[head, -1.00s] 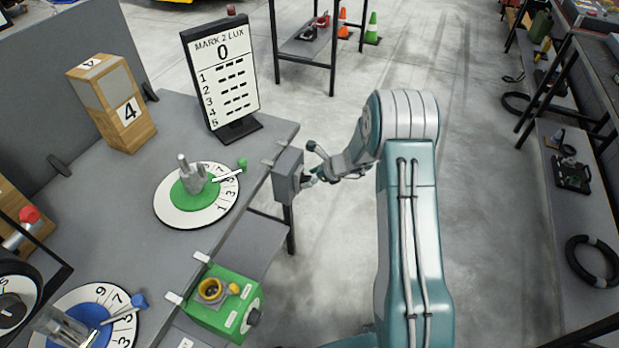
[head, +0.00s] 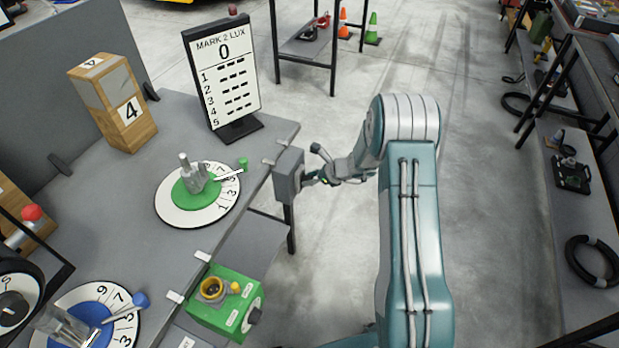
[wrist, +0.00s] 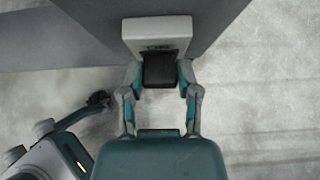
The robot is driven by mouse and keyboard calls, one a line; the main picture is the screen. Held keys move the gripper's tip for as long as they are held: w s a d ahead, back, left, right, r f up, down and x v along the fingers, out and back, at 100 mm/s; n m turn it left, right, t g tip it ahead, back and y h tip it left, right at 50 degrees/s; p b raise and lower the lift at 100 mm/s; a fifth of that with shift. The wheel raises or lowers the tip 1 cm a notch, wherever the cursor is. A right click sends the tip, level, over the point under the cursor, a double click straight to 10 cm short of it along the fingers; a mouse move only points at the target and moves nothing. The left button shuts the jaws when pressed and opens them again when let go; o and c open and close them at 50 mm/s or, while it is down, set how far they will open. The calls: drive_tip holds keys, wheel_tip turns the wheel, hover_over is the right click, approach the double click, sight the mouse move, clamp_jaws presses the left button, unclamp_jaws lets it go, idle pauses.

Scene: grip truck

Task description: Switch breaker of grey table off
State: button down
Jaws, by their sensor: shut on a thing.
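The breaker is a grey box (head: 288,175) on the right edge of the grey table (head: 125,180). In the wrist view its pale housing (wrist: 157,32) is at the top centre, with a dark switch lever (wrist: 160,72) below it. My gripper (head: 314,178) is at the right side of the box in the head view. In the wrist view my gripper's fingers (wrist: 160,84) are on either side of the dark lever and shut on it. The lever's exact on or off position cannot be told.
A score board (head: 222,75), a wooden block marked 4 (head: 126,112) and a green dial (head: 197,195) stand on the table. A green box (head: 222,300) is at its front edge. Open floor (head: 490,200) lies right of my arm.

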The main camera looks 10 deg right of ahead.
drive_tip(key=shift+s+d+f+t+y, duration=0.1)
drive_tip(key=shift+f+t+y, duration=0.55)
drive_tip(key=shift+t+y, duration=0.55)
drive_tip(key=shift+w+f+t+y, duration=0.1)
drive_tip(key=shift+f+t+y, duration=0.6)
drive_tip(key=shift+y, duration=0.9)
drive_tip(key=shift+s+d+f+t+y, duration=0.1)
drive_tip(key=shift+f+t+y, duration=0.45)
drive_tip(key=shift+t+y, duration=0.7)
drive_tip(key=shift+y, duration=0.25)
drive_tip(key=shift+c, duration=1.6)
unclamp_jaws()
drive_tip(key=shift+r, duration=0.1)
drive_tip(key=v, duration=1.2)
